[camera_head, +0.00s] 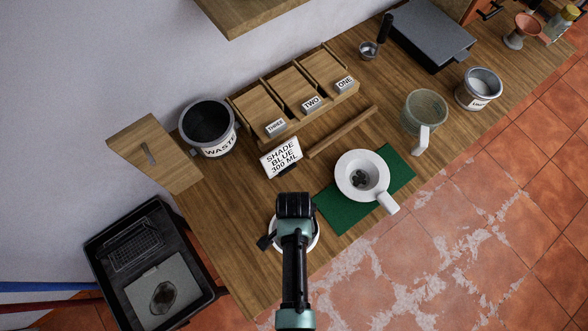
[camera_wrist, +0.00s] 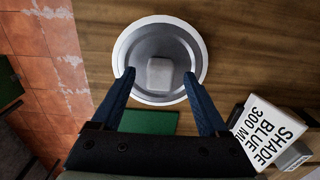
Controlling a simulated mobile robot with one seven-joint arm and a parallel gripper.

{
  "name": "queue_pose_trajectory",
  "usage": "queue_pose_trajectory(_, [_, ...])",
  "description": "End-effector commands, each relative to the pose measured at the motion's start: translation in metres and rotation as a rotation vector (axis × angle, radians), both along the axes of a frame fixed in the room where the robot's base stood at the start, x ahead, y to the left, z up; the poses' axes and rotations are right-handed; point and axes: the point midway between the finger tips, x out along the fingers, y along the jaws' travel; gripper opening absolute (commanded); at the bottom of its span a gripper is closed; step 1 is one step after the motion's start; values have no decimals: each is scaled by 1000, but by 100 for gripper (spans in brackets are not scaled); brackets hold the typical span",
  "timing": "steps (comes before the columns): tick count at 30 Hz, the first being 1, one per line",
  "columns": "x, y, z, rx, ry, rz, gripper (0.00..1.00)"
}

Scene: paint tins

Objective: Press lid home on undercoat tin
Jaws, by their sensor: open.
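A round pale-rimmed tin (camera_head: 313,240) stands at the table's near edge, mostly hidden under my arm in the head view. In the wrist view a grey round lid (camera_wrist: 140,62) with a square pale knob (camera_wrist: 160,73) shows inside its white rim (camera_wrist: 160,20). I cannot tell whether the lid sits fully down. My gripper (camera_wrist: 160,80) is open above it, one blue finger on each side of the knob, with nothing visibly held. A similar tin (camera_head: 478,90) stands at the far right; its label is too small to read surely.
A white mug (camera_head: 350,185) stands on a green mat (camera_head: 335,212), right of my gripper. A SHADE BLUE 300 ML card (camera_head: 281,158), a wooden bar (camera_head: 342,132), a WASTE bin (camera_head: 208,128) and numbered boxes (camera_head: 262,108) stand behind. A greenish jug (camera_head: 425,110) is farther right.

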Motion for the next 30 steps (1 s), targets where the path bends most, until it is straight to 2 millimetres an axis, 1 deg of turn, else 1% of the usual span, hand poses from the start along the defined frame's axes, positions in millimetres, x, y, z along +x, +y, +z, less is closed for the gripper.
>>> queue_pose_trajectory(1, [0, 0, -5, 0, 0, 0, 78])
queue_pose_trajectory(4, [1, 0, -10, 0, -1, 0, 78])
queue_pose_trajectory(11, [0, 0, -12, 0, -1, 0, 78])
queue_pose_trajectory(12, [0, 0, -12, 0, -1, 0, 76])
queue_pose_trajectory(14, [0, 0, -12, 0, -1, 0, 65])
queue_pose_trajectory(15, [0, 0, -12, 0, -1, 0, 58])
queue_pose_trajectory(20, [0, 0, -12, 0, -1, 0, 29])
queue_pose_trajectory(24, [0, 0, -12, 0, -1, 0, 4])
queue_pose_trajectory(25, [0, 0, -12, 0, -1, 0, 0])
queue_pose_trajectory(30, [0, 0, -12, 0, -1, 0, 0])
